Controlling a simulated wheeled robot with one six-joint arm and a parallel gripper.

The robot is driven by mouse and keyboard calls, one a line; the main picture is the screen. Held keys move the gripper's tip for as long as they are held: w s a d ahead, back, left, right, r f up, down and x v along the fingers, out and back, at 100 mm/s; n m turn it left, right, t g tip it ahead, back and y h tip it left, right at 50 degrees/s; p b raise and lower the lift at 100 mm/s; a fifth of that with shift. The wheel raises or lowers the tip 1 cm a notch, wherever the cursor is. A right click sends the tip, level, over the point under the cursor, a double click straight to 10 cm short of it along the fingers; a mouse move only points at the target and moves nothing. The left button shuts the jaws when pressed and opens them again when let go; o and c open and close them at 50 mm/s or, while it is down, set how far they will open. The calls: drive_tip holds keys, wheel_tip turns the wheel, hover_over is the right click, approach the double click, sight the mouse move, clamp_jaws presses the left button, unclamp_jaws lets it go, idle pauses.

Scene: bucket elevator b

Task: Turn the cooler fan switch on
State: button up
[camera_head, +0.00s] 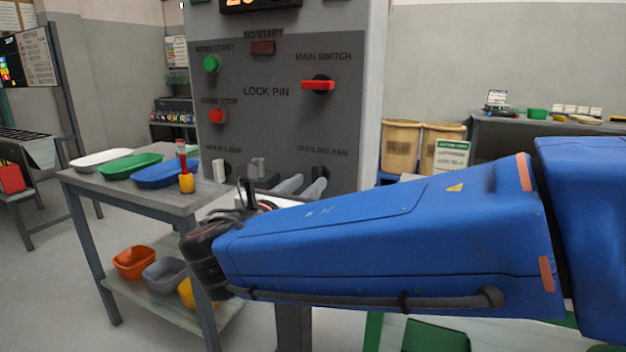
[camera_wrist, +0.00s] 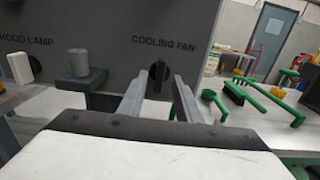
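The grey control panel (camera_head: 280,130) stands ahead, with a black switch (camera_wrist: 158,72) below the COOLING FAN label. In the wrist view the switch shows between and just beyond the fingertips of my gripper (camera_wrist: 161,80). The two grey fingers are apart, with nothing visibly held. In the head view my gripper (camera_head: 303,184) is at the panel's lower right, and the fingers partly hide the dark switch (camera_head: 320,171). I cannot tell whether the fingertips touch it or how its handle is turned.
A grey lock pin (camera_wrist: 80,68) and the white hood lamp switch (camera_wrist: 19,68) are left of the fingers. The red main switch (camera_head: 318,85) is higher up. A table (camera_wrist: 230,120) with green brushes (camera_wrist: 268,100) is at right; a cart (camera_head: 150,195) with trays is at left.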

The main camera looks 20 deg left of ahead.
sight(314, 178)
drive_tip(key=shift+w+d, duration=0.15)
drive_tip(key=shift+w, duration=1.65)
clamp_jaws()
